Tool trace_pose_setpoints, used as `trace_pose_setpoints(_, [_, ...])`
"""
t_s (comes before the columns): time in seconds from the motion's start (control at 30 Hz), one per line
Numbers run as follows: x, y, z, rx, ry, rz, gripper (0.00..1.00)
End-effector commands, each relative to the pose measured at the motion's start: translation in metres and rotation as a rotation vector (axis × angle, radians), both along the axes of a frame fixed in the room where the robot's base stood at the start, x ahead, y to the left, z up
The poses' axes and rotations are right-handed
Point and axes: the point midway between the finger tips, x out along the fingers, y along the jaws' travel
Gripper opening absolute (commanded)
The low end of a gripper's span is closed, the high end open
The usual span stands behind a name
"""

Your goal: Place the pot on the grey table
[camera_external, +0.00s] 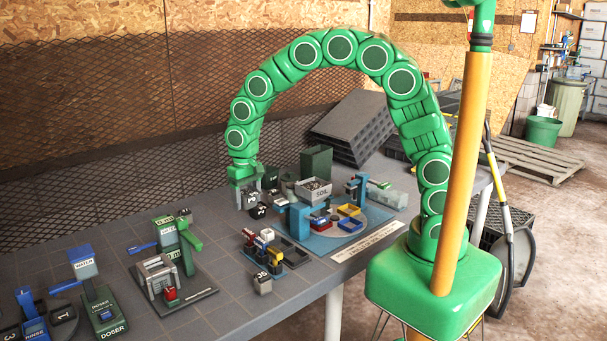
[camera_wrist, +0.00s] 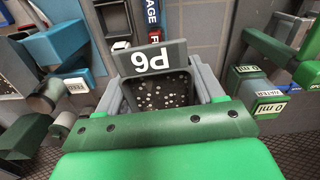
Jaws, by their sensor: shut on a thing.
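A dark pot (camera_wrist: 160,93) filled with soil and white specks sits between the fingers of my gripper (camera_wrist: 164,90) in the wrist view. Its black tag reads P6 upside down. In the external view my gripper (camera_external: 247,198) points down over the back middle of the grey table (camera_external: 212,208), shut on the pot. A black tag (camera_external: 251,200) with white marks shows at the fingers there; the pot's body is mostly hidden. I cannot tell whether its bottom touches the table.
A blue mat (camera_external: 322,241) with a soil box (camera_external: 313,191) and coloured bins stands right of my gripper. A dark green bin (camera_external: 316,161) is behind it. A grey-green machine (camera_external: 160,275) and a doser (camera_external: 104,312) stand to the left.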

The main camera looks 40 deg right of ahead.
Motion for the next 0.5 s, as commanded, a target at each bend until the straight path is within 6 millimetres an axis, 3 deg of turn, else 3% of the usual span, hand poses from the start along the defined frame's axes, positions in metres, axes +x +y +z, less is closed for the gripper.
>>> trace_pose_setpoints(0.27, [-0.018,0.061,0.004,-0.006,-0.012,0.128,0.38])
trace_pose_setpoints(0.5, [-0.06,0.14,0.006,-0.008,-0.019,0.304,0.38])
